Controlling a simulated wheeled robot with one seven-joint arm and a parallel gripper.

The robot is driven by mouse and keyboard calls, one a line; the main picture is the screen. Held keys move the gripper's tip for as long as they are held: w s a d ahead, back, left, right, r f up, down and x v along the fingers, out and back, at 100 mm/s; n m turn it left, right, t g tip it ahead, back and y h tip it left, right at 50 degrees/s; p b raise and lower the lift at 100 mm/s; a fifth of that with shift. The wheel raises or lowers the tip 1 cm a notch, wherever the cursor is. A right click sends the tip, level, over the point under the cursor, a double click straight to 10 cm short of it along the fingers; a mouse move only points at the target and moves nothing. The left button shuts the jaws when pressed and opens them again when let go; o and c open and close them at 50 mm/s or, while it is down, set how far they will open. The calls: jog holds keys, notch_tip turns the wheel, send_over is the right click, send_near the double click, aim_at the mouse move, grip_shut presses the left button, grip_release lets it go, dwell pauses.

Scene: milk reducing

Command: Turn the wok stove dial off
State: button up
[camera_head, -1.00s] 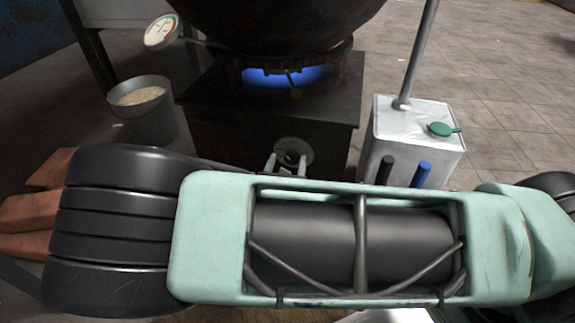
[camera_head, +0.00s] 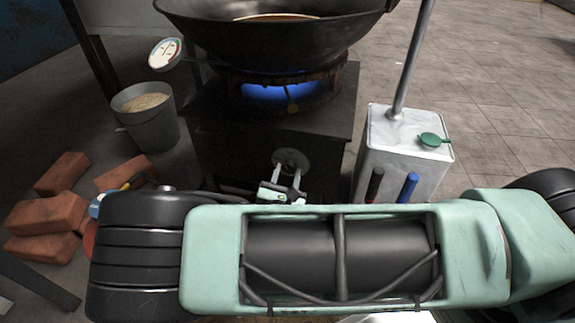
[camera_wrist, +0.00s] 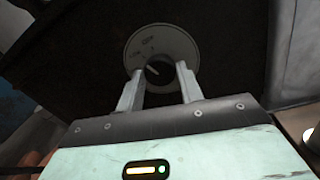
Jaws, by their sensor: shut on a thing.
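The wok stove dial (camera_wrist: 159,70) is a dark knob on a round grey plate (camera_wrist: 162,47) on the front of the dark stove; a pale pointer mark shows on it. My gripper (camera_wrist: 160,78) has one finger on each side of the knob and is shut on it. In the head view my gripper (camera_head: 288,172) reaches the dial plate (camera_head: 292,158) from below; the knob is hard to make out there. A blue flame (camera_head: 280,91) burns under the black wok (camera_head: 275,42) on the stove (camera_head: 230,130).
A metal canister (camera_head: 408,150) with a green cap stands right of the stove. A grey bucket (camera_head: 148,125) stands to the left. Several bricks (camera_head: 65,172) lie at the lower left. Tiled floor (camera_head: 510,110) is open at the right.

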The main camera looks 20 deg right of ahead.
jog(key=m+p, duration=0.3)
jog(key=p, duration=0.2)
jog(key=shift+d+r+m, duration=0.2)
jog(key=shift+d+m, duration=0.1)
jog(key=shift+m, duration=0.1)
jog(key=shift+w+f+m+h+p, duration=0.15)
jog(key=shift+m+h+p, duration=0.25)
jog(key=shift+m+p, duration=0.4)
jog(key=o, duration=1)
jog(key=shift+a+f, duration=0.1)
jog(key=shift+a, duration=0.05)
jog(key=shift+a, duration=0.1)
jog(key=shift+s+a, duration=0.25)
jog(key=shift+s, duration=0.15)
jog(key=p+v, duration=0.4)
jog(key=v, duration=1.2)
jog(key=shift+s+p, duration=0.35)
